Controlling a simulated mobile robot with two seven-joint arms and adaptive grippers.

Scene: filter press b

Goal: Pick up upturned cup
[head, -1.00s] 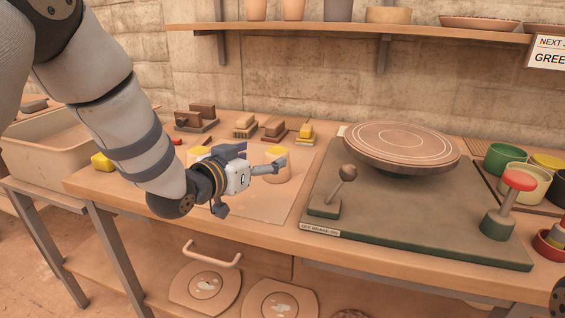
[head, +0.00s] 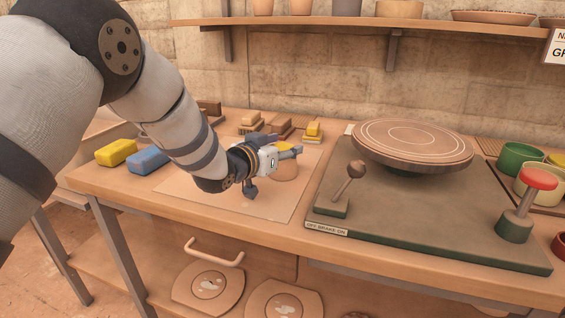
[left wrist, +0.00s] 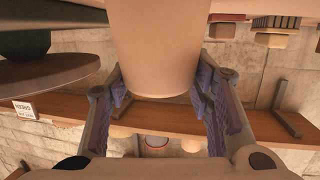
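The upturned cup (head: 287,171) is tan and stands on a pale board on the workbench, left of the wheel. In the head view it is partly hidden behind my left gripper (head: 277,170). In the left wrist view the cup (left wrist: 160,45) fills the space between the two fingers, one on each side, with its narrower end towards the palm. The fingers are spread around the cup and look very close to its wall; firm contact does not show. My right gripper is not in view.
A round wheel (head: 413,145) stands right of the cup, with a knobbed lever (head: 350,183) in front. Yellow (head: 116,152) and blue (head: 149,160) blocks lie at left. Small brown and yellow blocks (head: 313,131) sit behind. Green and cream pots are at right; a shelf (head: 350,26) runs above.

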